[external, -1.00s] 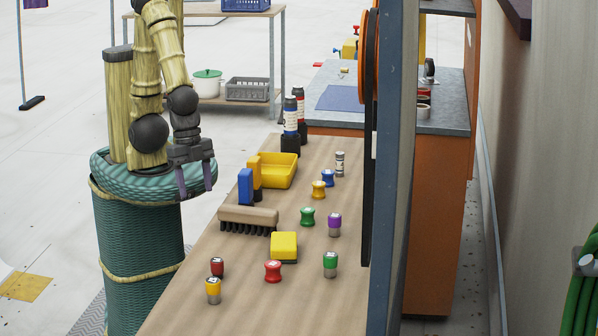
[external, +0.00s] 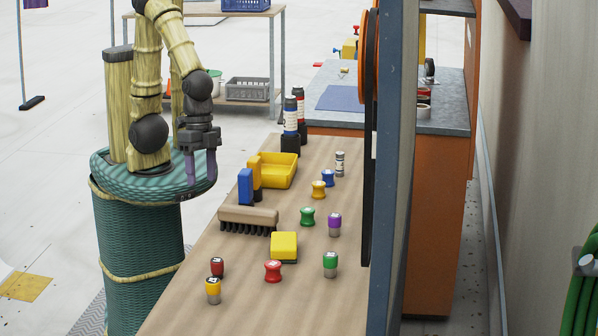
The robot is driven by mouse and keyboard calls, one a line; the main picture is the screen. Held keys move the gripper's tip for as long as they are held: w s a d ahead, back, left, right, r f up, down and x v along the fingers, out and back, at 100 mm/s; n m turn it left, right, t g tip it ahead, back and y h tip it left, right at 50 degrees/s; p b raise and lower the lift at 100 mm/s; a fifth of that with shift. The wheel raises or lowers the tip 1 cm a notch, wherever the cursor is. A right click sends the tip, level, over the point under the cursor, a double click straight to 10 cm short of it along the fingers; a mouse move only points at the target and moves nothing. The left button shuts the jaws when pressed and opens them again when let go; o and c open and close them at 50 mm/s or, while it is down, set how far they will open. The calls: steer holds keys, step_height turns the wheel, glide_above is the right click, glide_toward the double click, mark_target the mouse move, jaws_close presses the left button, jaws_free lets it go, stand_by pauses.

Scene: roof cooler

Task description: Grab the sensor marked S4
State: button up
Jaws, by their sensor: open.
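Several small sensor-like pieces with coloured tops stand on the wooden table. Waisted, single-colour ones are red (external: 272,271), green (external: 307,216), yellow (external: 319,190) and blue (external: 328,178). Their top marks are too small to read, so I cannot tell which is S4. My gripper (external: 200,172) is open and empty, fingers pointing down, left of the table and apart from all pieces.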

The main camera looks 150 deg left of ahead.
steer(key=w+a+f+n+h, duration=0.2)
steer(key=w+n+h, duration=0.1)
steer(key=w+n, duration=0.4)
steer(key=n+t+h, duration=0.3)
steer(key=n+t, duration=0.6)
steer(key=n, duration=0.9)
glide_toward(329, 254)
steer(key=s+a+r, duration=0.3)
steer(key=s+r, duration=0.1)
steer(key=r, duration=0.3)
steer(key=shift+h, duration=0.3)
step_height(329, 254, down, 7)
steer(key=shift+r, duration=0.15)
steer(key=shift+s, duration=0.1)
steer(key=x, duration=1.2)
